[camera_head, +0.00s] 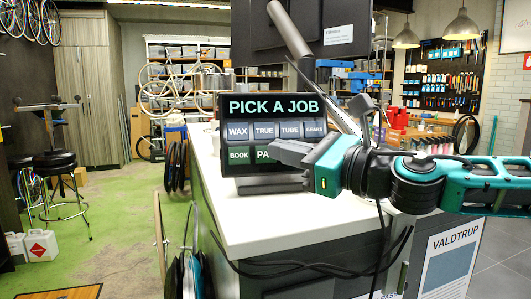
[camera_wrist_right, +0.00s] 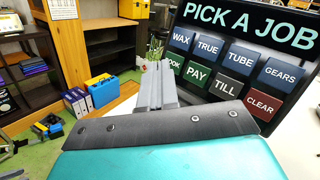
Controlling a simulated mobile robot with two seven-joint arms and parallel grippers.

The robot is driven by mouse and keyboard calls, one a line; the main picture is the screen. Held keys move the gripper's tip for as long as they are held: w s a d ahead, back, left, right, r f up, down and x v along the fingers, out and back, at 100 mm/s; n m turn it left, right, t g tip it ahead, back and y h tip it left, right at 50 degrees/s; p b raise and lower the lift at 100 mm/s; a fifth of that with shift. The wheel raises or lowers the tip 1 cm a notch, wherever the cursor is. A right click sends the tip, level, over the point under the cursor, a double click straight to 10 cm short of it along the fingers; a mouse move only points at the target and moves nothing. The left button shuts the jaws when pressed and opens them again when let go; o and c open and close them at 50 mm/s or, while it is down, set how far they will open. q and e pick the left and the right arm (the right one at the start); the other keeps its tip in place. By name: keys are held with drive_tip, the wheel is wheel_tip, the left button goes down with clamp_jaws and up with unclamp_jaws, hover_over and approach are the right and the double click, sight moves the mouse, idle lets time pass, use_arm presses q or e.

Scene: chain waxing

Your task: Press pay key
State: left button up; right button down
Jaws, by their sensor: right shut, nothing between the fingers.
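The job panel (camera_head: 270,106) stands upright on the counter and reads "PICK A JOB". The green pay key (camera_head: 263,154) is in its lower row, right of the book key (camera_head: 239,155); my right gripper (camera_head: 275,148) covers its right part. In the right wrist view the pay key (camera_wrist_right: 197,76) shows whole, with the till key (camera_wrist_right: 226,88) to its right. My right gripper (camera_wrist_right: 160,75) is shut and empty, in front of the panel. Its tips appear just left of the pay key there; I cannot tell if they touch the panel. My left gripper is not in view.
The white counter (camera_head: 225,220) has clear space in front of the panel. Black cables (camera_head: 310,268) hang along its front. A large dark monitor (camera_head: 300,35) and a grey tube stand behind the panel. The red clear key (camera_wrist_right: 262,104) is at the panel's lower right.

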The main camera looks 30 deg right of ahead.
sight(265, 154)
drive_tip(key=w+d+p, duration=0.1)
drive_tip(key=w, duration=0.1)
drive_tip(key=w+f+p, duration=0.1)
drive_tip(key=w, duration=0.1)
drive_tip(key=w+d+f+p, duration=0.1)
drive_tip(key=w, duration=0.1)
drive_tip(key=shift+w+d+p, duration=0.3)
drive_tip(key=shift+w, duration=0.05)
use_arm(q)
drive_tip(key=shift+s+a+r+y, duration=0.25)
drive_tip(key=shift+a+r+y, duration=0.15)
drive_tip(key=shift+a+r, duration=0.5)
use_arm(e)
drive_tip(key=shift+w+f, duration=0.1)
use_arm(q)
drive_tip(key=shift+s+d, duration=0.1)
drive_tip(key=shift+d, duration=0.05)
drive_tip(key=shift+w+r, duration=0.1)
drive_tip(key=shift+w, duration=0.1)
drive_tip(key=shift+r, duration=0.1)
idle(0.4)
